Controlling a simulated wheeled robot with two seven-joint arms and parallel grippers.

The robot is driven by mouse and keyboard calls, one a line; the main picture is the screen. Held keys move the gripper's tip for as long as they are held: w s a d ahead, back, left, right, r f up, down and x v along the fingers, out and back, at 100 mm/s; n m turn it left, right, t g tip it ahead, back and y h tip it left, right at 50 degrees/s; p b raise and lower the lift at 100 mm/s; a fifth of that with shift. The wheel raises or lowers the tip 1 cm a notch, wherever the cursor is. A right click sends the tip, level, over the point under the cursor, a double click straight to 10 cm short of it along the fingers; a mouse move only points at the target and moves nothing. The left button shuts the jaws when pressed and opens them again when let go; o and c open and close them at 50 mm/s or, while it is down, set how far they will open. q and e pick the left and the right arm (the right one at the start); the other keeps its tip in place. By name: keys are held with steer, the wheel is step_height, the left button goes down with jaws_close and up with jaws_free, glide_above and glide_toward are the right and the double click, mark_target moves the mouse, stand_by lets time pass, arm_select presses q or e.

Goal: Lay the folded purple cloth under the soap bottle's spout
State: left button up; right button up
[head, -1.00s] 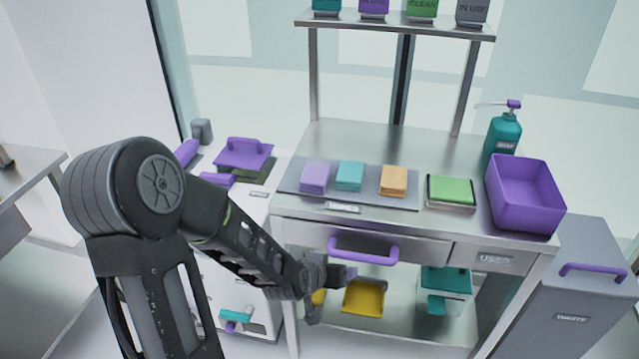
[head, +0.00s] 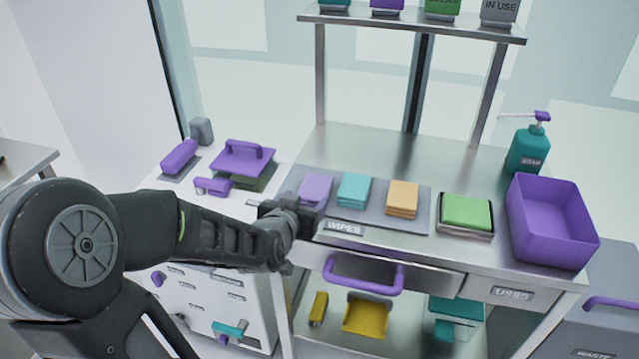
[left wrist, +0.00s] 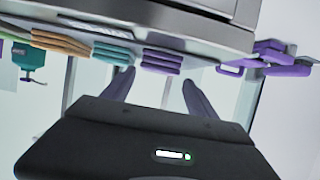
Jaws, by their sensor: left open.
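The folded purple cloth (head: 316,187) lies at the left end of a grey mat (head: 412,217) on the steel table, its lower left part hidden by my left gripper (head: 290,207). In the left wrist view, which is upside down, the cloth (left wrist: 162,61) shows beyond and between the two spread fingers of my left gripper (left wrist: 157,90). The gripper is open and empty. The teal soap bottle (head: 526,152) stands at the table's back right, its purple-topped pump spout (head: 517,117) pointing left. My right gripper is not in view.
Teal (head: 353,190) and orange (head: 402,199) folded cloths share the mat. A green pad in a tray (head: 466,212) and a purple bin (head: 552,222) stand to the right. A drawer handle (head: 362,277) juts out below the front edge. The table behind the mat is clear.

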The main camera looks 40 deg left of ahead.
mark_target(311, 195)
arm_select(q)
steer(key=shift+s+d+r, duration=0.2)
steer(key=shift+s+r, duration=0.05)
steer(key=shift+s, duration=0.1)
steer(key=shift+p+x, duration=0.45)
steer(key=shift+x, duration=0.55)
steer(key=shift+w+a+f, duration=0.1)
steer(key=shift+w+f, duration=0.05)
steer(key=shift+w, duration=0.25)
steer(key=shift+p+x, duration=0.65)
steer(key=shift+x, duration=1.95)
